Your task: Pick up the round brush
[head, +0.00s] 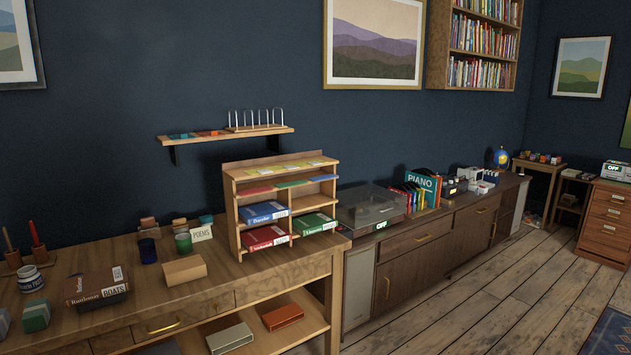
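I cannot make out a round brush for certain. In the head view, a wooden holder (29,259) at the far left of the wooden desk carries upright, thin-handled items. One has a red handle (35,234) and another a light brown handle (8,239). They may be brushes, but they are too small to tell, and the picture edge cuts the holder's left side. Neither of my grippers is in view.
The desk (146,303) also bears a labelled jar (33,280), a Boats book (98,287), a wooden box (184,270), a dark blue cup (147,251) and a small bookcase (236,217). A record player (369,209) stands on the cabinet to the right. Wooden floor (505,290) is open at right.

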